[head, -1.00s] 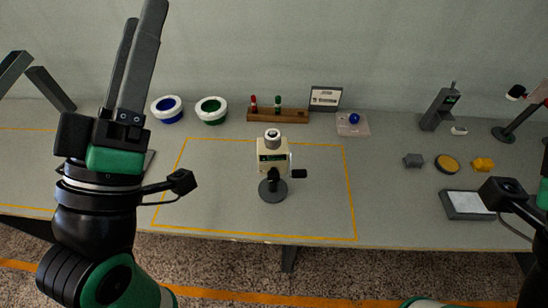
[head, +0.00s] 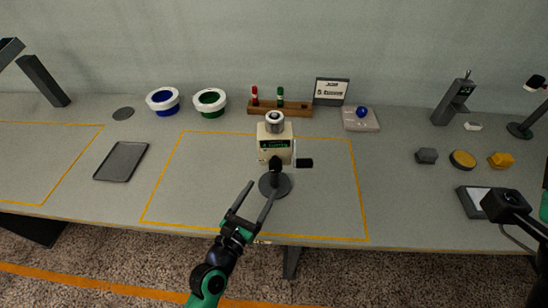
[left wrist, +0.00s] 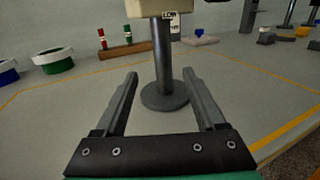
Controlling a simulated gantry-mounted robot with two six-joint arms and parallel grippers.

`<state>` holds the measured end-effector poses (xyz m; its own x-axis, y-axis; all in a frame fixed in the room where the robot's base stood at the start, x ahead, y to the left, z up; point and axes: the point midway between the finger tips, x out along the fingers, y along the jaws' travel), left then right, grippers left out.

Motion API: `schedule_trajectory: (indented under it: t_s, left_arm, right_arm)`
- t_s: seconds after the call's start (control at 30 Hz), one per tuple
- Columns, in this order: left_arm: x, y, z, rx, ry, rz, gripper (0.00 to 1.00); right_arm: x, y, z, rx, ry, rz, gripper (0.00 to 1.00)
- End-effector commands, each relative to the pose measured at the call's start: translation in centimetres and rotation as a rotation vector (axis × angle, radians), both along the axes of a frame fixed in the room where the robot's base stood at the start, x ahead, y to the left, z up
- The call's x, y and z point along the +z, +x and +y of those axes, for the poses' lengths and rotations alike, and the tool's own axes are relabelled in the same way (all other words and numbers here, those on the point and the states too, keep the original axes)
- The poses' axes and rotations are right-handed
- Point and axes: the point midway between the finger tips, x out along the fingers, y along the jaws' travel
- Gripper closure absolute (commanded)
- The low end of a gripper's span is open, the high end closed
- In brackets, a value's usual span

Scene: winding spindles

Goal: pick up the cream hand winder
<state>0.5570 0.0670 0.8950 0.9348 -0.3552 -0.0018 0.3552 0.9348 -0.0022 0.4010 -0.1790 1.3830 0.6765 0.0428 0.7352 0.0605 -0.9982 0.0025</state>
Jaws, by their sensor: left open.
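The cream hand winder (head: 270,144) stands upright inside the middle orange rectangle. It has a cream body with a green display, a grey top piece, a black crank at its right side and a dark post on a round base (head: 284,187). My left gripper (head: 262,188) is open and empty, at the near side of the base. In the left wrist view the open fingers (left wrist: 160,74) point toward the post (left wrist: 163,60), which shows between them, apart from both. There the cream body (left wrist: 143,7) is cut off by the top edge.
Blue-lined (head: 163,91) and green-lined (head: 209,91) white bowls, a wooden rack (head: 292,110) and a small sign (head: 331,91) stand behind the winder. A dark tray (head: 121,161) lies left. Several small items lie right. The orange rectangle is otherwise clear.

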Motion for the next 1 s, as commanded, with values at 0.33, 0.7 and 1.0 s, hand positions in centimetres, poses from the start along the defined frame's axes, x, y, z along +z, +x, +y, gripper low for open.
schedule_trajectory:
  t_s: [0.33, 0.7, 1.0]
  left_arm:
    - [-0.1, 3.1, -1.3, 0.0, 0.002, -0.002, 0.28]
    - [-0.5, 7.6, -3.4, -0.001, 0.001, -0.003, 0.28]
    - [-0.1, 7.7, -3.5, 0.0, 0.002, -0.002, 0.41]
  right_arm:
    - [-1.9, 0.0, 0.0, 0.0, 0.0, 0.001, 0.58]
    - [-5.7, 0.0, 0.0, 0.0, 0.0, 0.001, 0.58]
    - [-5.5, 0.0, 0.0, 0.0, 0.0, 0.0, 0.58]
